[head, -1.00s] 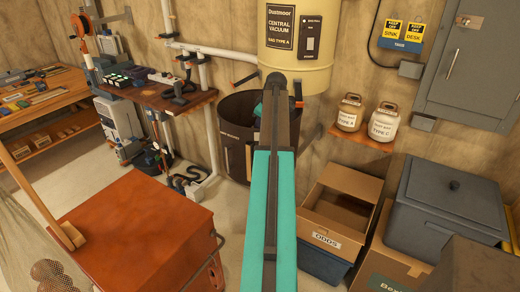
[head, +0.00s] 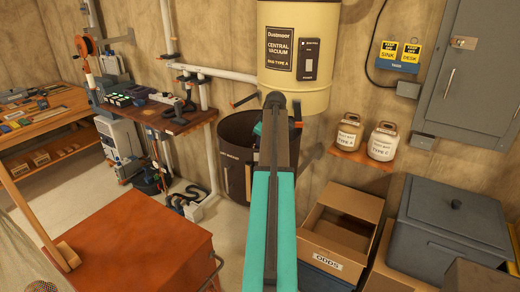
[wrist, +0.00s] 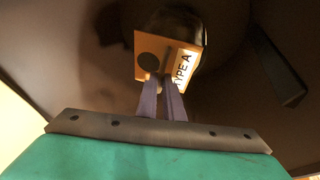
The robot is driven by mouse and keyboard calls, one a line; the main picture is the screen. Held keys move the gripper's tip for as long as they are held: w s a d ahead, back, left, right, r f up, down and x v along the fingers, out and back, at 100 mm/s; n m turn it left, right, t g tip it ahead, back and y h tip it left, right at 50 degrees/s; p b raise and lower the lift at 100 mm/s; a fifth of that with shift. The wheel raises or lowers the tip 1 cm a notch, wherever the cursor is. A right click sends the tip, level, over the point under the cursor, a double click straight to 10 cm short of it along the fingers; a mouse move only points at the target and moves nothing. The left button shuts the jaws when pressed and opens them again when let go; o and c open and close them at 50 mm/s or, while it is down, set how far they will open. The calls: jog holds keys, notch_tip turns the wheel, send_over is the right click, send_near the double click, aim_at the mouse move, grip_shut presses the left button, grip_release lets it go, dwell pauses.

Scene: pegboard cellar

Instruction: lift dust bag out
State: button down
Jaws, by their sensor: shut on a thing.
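In the wrist view, my gripper (wrist: 163,98) is shut on the dust bag (wrist: 150,65), at its tan card collar with a dark round hole and a "TYPE A" label. The dark body of the bag shows behind the collar. A dark rounded space surrounds it; I cannot tell which container's inside this is. In the head view, the cream central vacuum canister (head: 290,85), labelled bag type A, hangs on the wall. My arm reaches up in front of its lower edge and hides the gripper and bag there.
A dark round bin (head: 233,165) stands below the canister, partly behind my arm. A wall shelf (head: 362,158) holds two jars. An open cardboard box (head: 335,240), a grey lidded tub (head: 450,225) and a red-brown cabinet (head: 140,250) stand near. Some floor is clear left of the bin.

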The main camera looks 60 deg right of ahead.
notch_tip(320, 180, up, 10)
jog(key=b, duration=0.2)
jog(key=shift+f+b, duration=0.25)
jog(key=shift+b, duration=0.1)
dwell(0.7)
notch_tip(320, 180, up, 14)
jog(key=p, duration=0.6)
jog(key=shift+p, duration=0.4)
dwell(1.7)
jog(key=shift+r, duration=0.1)
dwell(0.3)
